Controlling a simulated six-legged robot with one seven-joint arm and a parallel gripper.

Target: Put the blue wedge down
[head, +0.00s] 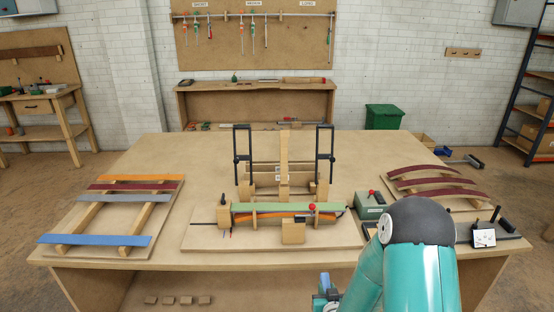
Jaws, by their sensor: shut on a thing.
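I cannot clearly make out the blue wedge in the head view. My teal arm rises at the bottom right and bends back down, and its far end is cut off by the bottom edge. My gripper's fingers do not show. A small blue and dark part (325,294) shows left of my arm at the bottom edge, in front of the table. I cannot tell whether it belongs to my wrist or is the wedge. A flat blue strip (95,240) lies across the front of the wooden rack at the left of the table.
The table (180,147) has a clamping fixture (293,232) with green and orange strips in its middle. The left rack (118,217) holds several coloured strips. Curved dark red strips (438,181) lie at the right. A green-grey box (369,205) stands by my arm. The back of the table is mostly clear.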

